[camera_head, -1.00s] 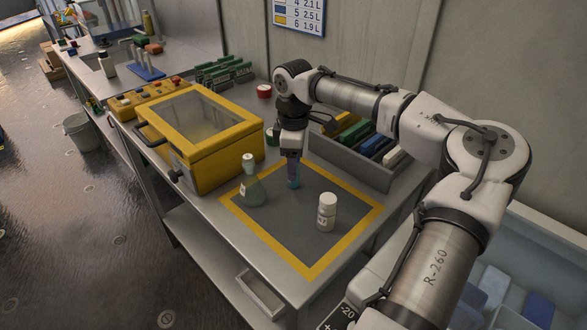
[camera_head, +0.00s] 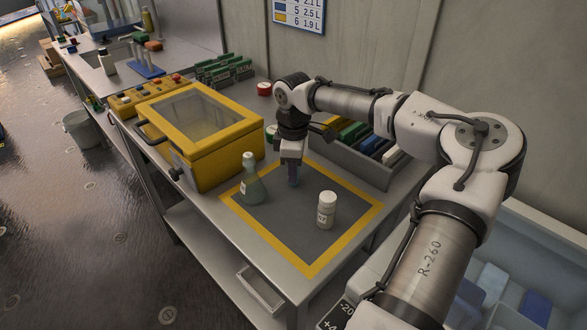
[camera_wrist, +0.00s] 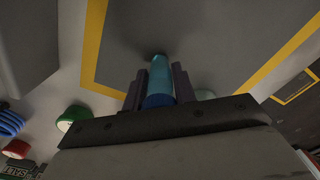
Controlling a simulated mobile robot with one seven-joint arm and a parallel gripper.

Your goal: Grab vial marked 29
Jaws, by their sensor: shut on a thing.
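My gripper (camera_head: 293,178) is over the grey mat (camera_head: 285,220) with the yellow border. In the wrist view it (camera_wrist: 158,85) is shut on a teal vial (camera_wrist: 160,72) with a blue end, one dark finger on each side. In the head view the vial is mostly hidden by the gripper, low over or on the mat; I cannot tell whether it touches. No number on it is readable. A green conical flask (camera_head: 251,182) with a white cap stands left of the gripper.
A yellow box (camera_head: 215,165) with a clear lid stands left of the mat. A grey bin (camera_head: 345,165) with coloured items is behind it at right. The front of the mat is clear.

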